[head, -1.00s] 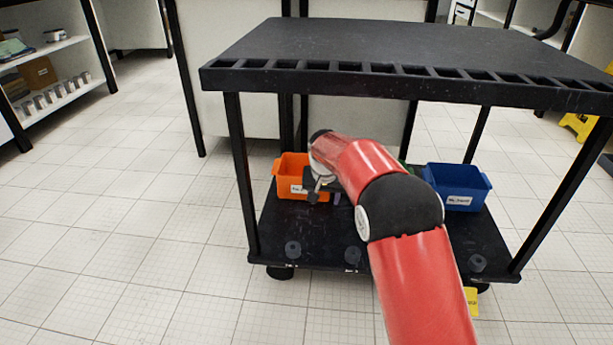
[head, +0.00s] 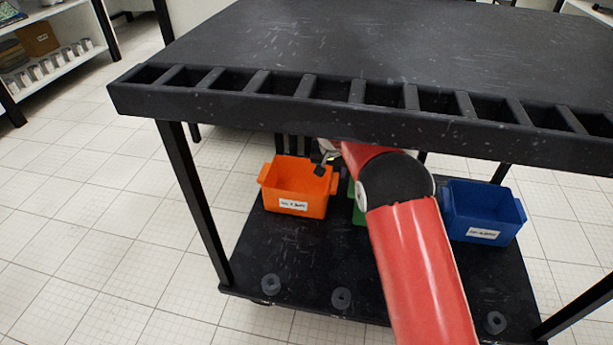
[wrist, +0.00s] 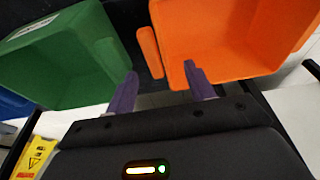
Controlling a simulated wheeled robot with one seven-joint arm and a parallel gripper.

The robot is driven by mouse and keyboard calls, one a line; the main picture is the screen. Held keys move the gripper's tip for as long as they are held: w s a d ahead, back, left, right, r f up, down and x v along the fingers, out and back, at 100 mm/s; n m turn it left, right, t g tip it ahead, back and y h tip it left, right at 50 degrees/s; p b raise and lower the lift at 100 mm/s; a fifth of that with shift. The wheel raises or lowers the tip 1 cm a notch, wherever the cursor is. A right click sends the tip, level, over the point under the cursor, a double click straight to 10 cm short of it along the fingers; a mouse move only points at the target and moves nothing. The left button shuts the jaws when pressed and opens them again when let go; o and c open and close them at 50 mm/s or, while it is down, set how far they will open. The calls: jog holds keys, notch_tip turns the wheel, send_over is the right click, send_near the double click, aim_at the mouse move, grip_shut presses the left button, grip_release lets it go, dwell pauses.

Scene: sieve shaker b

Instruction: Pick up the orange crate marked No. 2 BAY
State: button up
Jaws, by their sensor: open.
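The orange crate (head: 297,207) stands on the cart's lower shelf at the left; its front label is too small to read surely. In the wrist view the crate (wrist: 235,40) fills the upper right, with its orange side handle (wrist: 150,52) standing off its wall. My gripper (wrist: 160,84) is open and empty, its two purple fingers pointing toward that handle, one on either side of its line in the picture. I cannot tell the remaining distance. In the head view my gripper (head: 325,164) is partly visible at the crate's back right, and my arm hides much of it.
A green crate (wrist: 65,55) stands just right of the orange one in the head view, mostly hidden by my arm. A blue crate (head: 483,212) is farther right. The black cart top (head: 350,35) overhangs my arm. A yellow sign (wrist: 35,158) shows in the wrist view.

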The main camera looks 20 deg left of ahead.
aim_at(333, 180)
jog(key=x, duration=0.2)
jog(key=shift+w+f, duration=0.2)
jog(key=shift+f, duration=0.1)
jog(key=x, duration=0.1)
jog(key=b+x, duration=0.1)
jog(key=x, duration=0.3)
jog(key=shift+d+f+b, duration=0.15)
jog(key=shift+d+b, duration=0.15)
jog(key=shift+d, duration=0.05)
grip_shut()
